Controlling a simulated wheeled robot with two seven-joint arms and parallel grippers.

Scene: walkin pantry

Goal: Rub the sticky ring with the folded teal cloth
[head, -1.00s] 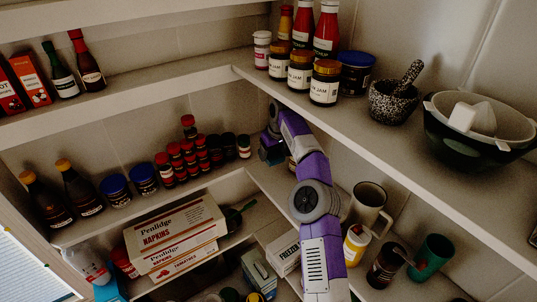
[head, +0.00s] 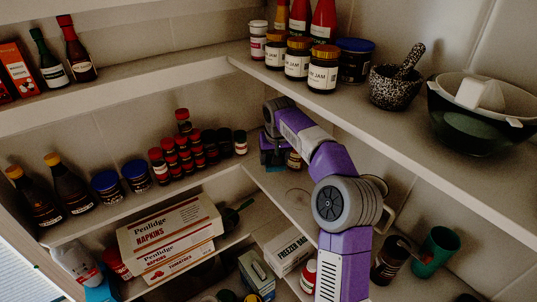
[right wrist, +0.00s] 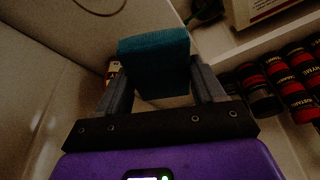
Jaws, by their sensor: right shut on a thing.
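The folded teal cloth (right wrist: 155,62) is held between the fingers of my right gripper (right wrist: 155,85) in the right wrist view. Part of the ring also shows at the top of the right wrist view (right wrist: 100,13). My left gripper is not in view.
Small red-and-black spice jars (head: 180,158) stand left of my right gripper. A mug, a dark jar (head: 390,262) and a green cup (head: 436,250) stand at the right. The upper shelf (head: 345,118) overhangs my arm. The shelf around the ring is bare.

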